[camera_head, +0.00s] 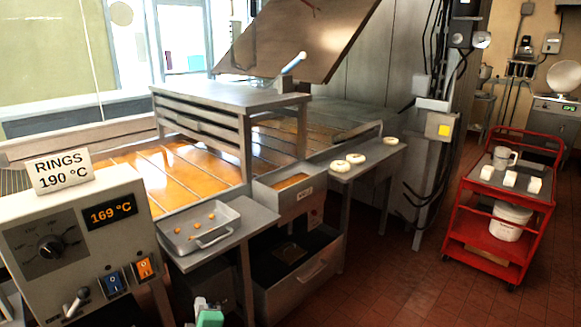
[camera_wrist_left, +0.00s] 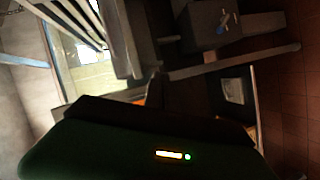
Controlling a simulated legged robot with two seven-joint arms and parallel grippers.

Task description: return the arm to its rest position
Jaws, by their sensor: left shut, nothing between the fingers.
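My left gripper (camera_head: 208,314) shows only as a small green and white piece at the bottom edge of the head view, low in front of the metal tray stand. It is shut and empty. In the left wrist view a dark green body with a small lit indicator fills the bottom of the picture, and the fingertips cannot be made out there. Most of the arm is outside the head view. My right gripper is not in view.
A control box (camera_head: 75,245) reading 169 °C stands at the left, under a RINGS 190 °C sign (camera_head: 61,170). A tray (camera_head: 200,228) holds several small brown pieces. White rings (camera_head: 356,158) lie on a shelf. A red cart (camera_head: 475,232) stands right; the tiled floor (camera_head: 400,285) before it is clear.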

